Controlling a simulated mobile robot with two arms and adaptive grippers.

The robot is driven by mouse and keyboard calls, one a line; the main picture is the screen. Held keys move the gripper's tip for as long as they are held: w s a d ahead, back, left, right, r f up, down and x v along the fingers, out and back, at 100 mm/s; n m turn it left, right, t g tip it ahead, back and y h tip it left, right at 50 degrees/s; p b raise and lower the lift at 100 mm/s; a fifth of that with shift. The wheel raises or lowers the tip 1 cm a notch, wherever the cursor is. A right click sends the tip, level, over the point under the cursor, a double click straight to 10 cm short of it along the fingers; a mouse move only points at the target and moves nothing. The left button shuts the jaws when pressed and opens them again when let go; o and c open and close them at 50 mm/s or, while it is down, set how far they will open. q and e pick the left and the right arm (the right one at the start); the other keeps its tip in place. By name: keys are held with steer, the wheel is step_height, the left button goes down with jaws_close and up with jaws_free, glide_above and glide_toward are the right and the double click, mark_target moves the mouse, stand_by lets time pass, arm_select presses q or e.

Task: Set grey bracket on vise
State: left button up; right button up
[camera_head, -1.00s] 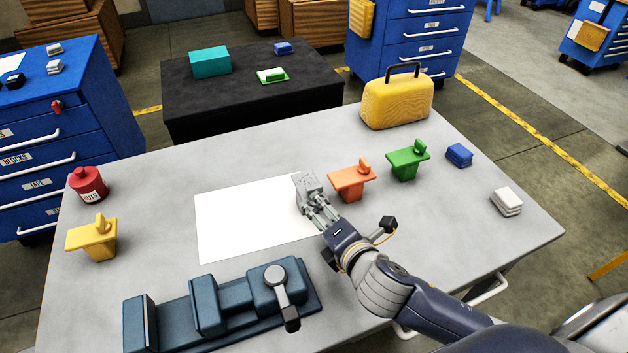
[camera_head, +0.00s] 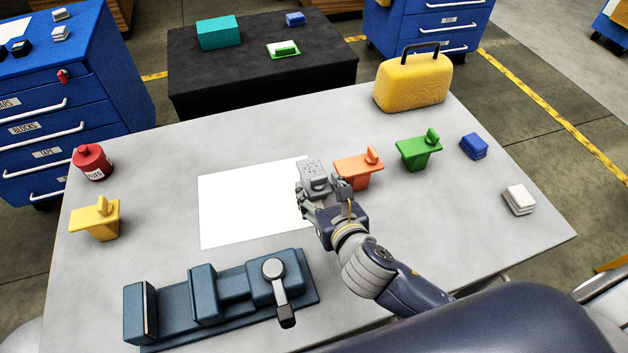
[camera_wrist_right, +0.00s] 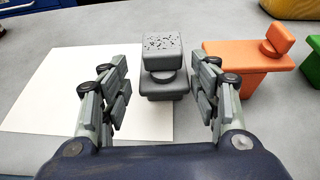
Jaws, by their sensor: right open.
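The grey bracket (camera_head: 313,174) stands on the table at the right edge of the white sheet. In the right wrist view the grey bracket (camera_wrist_right: 162,62) shows a speckled top block above a wider lower part. My right gripper (camera_head: 323,190) is open, and in the right wrist view its fingers (camera_wrist_right: 161,100) stand on either side of the bracket, with gaps visible on both sides. The blue-grey vise (camera_head: 221,295) lies at the front of the table, its handle at the right end. My left gripper is not in view.
An orange bracket (camera_head: 357,171) stands close to the right of the grey one, and a green bracket (camera_head: 417,153) farther right. A yellow bracket (camera_head: 95,218) and a red can (camera_head: 91,163) are at left. The white sheet (camera_head: 250,205) is bare.

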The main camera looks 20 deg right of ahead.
steer(key=x, duration=0.6)
steer(key=shift+w+d+f, duration=0.15)
steer(key=shift+d+f, duration=0.05)
steer(key=c, duration=1.1)
steer(key=shift+r, duration=0.15)
steer(key=shift+c, duration=0.5)
